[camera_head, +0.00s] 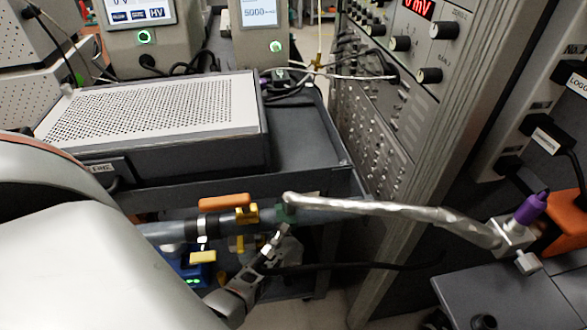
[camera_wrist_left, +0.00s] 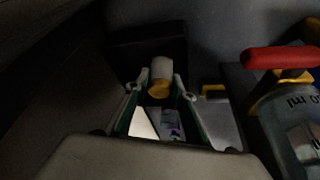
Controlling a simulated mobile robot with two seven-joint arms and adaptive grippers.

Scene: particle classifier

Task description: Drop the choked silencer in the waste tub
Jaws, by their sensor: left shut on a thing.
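In the left wrist view my left gripper (camera_wrist_left: 160,92) is shut on a small pale cylinder with a yellow end (camera_wrist_left: 161,70), which looks like the silencer. The cylinder sits between the two fingertips. In the head view the left gripper (camera_head: 273,245) is low, in front of the cart, beside a grey tube; the silencer cannot be made out there. A dark box-like shape (camera_wrist_left: 120,53) lies beyond the fingertips in the wrist view; I cannot tell whether it is the waste tub. My right gripper is not in view.
A cylinder marked in ml (camera_wrist_left: 298,125) with a red handle (camera_wrist_left: 281,57) stands right of the gripper in the wrist view. The head view shows a perforated instrument (camera_head: 160,108) on a cart, a metallic hose (camera_head: 390,208) and a rack (camera_head: 400,110) at right.

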